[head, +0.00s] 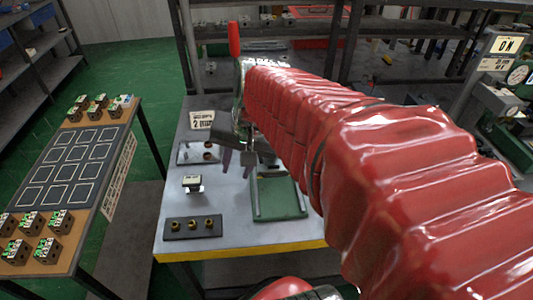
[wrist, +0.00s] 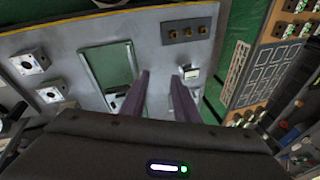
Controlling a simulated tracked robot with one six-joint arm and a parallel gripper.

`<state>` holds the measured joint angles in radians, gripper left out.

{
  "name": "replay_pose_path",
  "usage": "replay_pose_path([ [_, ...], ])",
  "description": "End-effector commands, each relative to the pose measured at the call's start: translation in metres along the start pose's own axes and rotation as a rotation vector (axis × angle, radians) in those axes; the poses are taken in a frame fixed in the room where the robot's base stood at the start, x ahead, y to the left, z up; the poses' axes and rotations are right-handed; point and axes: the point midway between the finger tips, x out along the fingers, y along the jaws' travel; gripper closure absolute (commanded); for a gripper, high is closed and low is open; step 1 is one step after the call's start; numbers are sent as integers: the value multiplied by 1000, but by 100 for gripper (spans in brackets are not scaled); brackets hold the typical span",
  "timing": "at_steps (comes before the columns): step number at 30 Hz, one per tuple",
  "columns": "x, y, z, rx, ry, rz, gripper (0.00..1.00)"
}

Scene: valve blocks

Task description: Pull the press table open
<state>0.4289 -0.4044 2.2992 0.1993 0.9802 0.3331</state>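A green, shallow rectangular tray-like frame (head: 281,216) lies on the grey bench, partly covered by my red arm. It also shows in the wrist view (wrist: 131,58), left of my fingers. It may be the press table, but I cannot tell for sure. My gripper (head: 237,170) hangs over the bench, left of the green frame. Its two dark purple fingers are apart with nothing between them, as the wrist view shows (wrist: 160,76). I see no contact between the fingers and the frame.
The grey bench (head: 225,230) has a yellow front edge. A side table (head: 50,210) with blocks stands left.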

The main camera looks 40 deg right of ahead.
Motion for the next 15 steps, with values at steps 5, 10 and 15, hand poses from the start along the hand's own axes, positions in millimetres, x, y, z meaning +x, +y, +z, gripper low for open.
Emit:
replay_pose_path([
  [5,11,28,-41,304,-48,2,72],
  [10,21,61,-77,588,-90,-5,72],
  [15,30,101,-110,874,-129,-22,72],
])
